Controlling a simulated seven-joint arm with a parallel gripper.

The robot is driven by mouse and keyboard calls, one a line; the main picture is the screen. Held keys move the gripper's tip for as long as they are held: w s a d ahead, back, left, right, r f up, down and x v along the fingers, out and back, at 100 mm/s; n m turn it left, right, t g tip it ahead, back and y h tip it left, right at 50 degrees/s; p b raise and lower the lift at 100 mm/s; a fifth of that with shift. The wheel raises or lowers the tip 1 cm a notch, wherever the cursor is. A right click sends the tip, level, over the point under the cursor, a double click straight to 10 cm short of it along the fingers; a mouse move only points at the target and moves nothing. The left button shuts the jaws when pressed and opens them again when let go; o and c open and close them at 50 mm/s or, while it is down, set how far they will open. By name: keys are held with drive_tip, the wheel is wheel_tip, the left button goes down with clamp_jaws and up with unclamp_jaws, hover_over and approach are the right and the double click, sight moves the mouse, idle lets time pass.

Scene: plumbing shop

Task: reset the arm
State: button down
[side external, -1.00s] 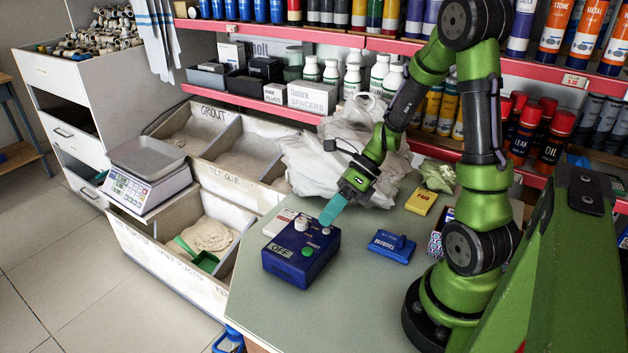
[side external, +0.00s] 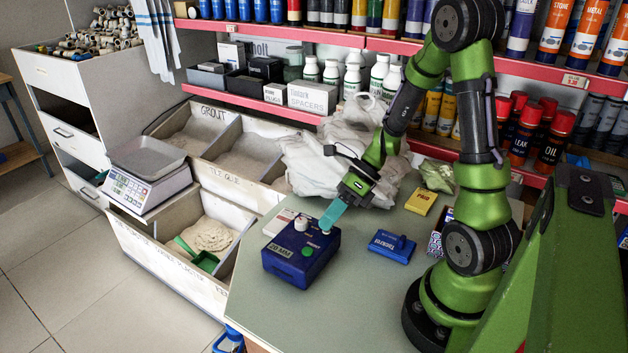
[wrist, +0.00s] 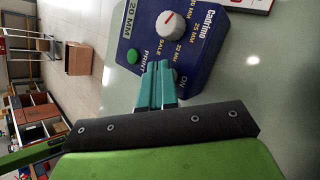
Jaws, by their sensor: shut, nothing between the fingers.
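The blue label device (side external: 301,262) stands on the counter, with a white knob (side external: 301,224), a green button (wrist: 133,56) and a small display (side external: 282,250) reading 20 MM. In the wrist view the device (wrist: 205,45) carries the words Cadrimo, SALE, PRINT and ON. My gripper (side external: 325,227) is shut and empty, its teal fingers pointing down at the device's right rear corner. In the wrist view its fingertips (wrist: 158,66) lie over the device's top near the ON marking and hide what is under them. I cannot tell whether they touch it.
A blue block (side external: 392,246) lies right of the device, and a yellow box (side external: 421,201) lies farther back. A pale flat box (side external: 280,221) and a plastic bag (side external: 312,165) are behind the device. The front counter (side external: 350,310) is clear.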

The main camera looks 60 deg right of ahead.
drive_tip(key=shift+r, duration=0.6)
drive_tip(key=shift+r, duration=0.1)
wheel_tip(320, 180, up, 6)
drive_tip(key=shift+f, duration=0.1)
idle(0.4)
